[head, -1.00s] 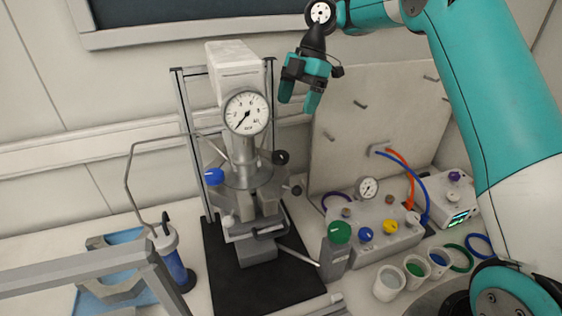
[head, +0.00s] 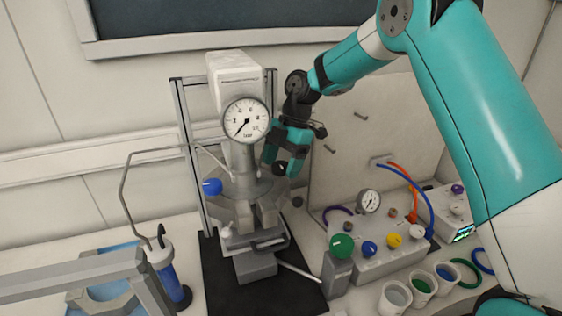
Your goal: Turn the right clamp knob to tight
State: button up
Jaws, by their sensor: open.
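The reactor (head: 244,158) stands on a black mat, with a round dial gauge (head: 246,120) on its front. In the head view, a dark round knob (head: 279,168) sits at the right of its head, and a smaller dark knob (head: 297,202) sits lower, at the right of the clamp (head: 270,215). I cannot tell which of them is the right clamp knob, nor their turn positions. My gripper (head: 281,162) points down with open teal fingers, one on either side of the upper dark knob in the picture. I cannot tell whether they touch it.
A blue knob (head: 212,187) is on the reactor's left. A grey panel with pegs (head: 361,115) stands behind my gripper. A valve box (head: 375,255) with coloured knobs, a green-capped block (head: 338,272) and several cups stand at right. A blue bottle (head: 170,275) stands at left.

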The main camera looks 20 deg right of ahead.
jog(key=c, duration=0.9)
jog(key=shift+c, duration=0.2)
jog(key=shift+m+b, duration=0.4)
jog(key=m+t+b, duration=0.1)
jog(key=m+b, duration=0.1)
jog(key=m, duration=0.1)
jog(key=shift+f+b, duration=0.15)
jog(key=shift+b, duration=0.15)
jog(key=m+t+b, duration=0.1)
jog(key=m+b, duration=0.1)
jog(key=m, duration=0.1)
jog(key=m+t+b, duration=0.1)
jog(key=m+b, duration=0.1)
jog(key=m, duration=0.1)
jog(key=shift+s+t, duration=0.15)
jog(key=shift+t, duration=0.25)
jog(key=m+t+h+b, duration=0.1)
jog(key=m+b, duration=0.1)
jog(key=m, duration=0.2)
jog(key=shift+s+a+m, duration=0.1)
jog(key=shift+m, duration=0.3)
jog(key=m, duration=0.2)
jog(key=m+t+h, duration=0.1)
jog(key=m, duration=0.1)
jog(key=shift+r+m+h+b, duration=0.2)
jog(key=shift+m+h+b, duration=0.1)
jog(key=shift+m+b, duration=0.1)
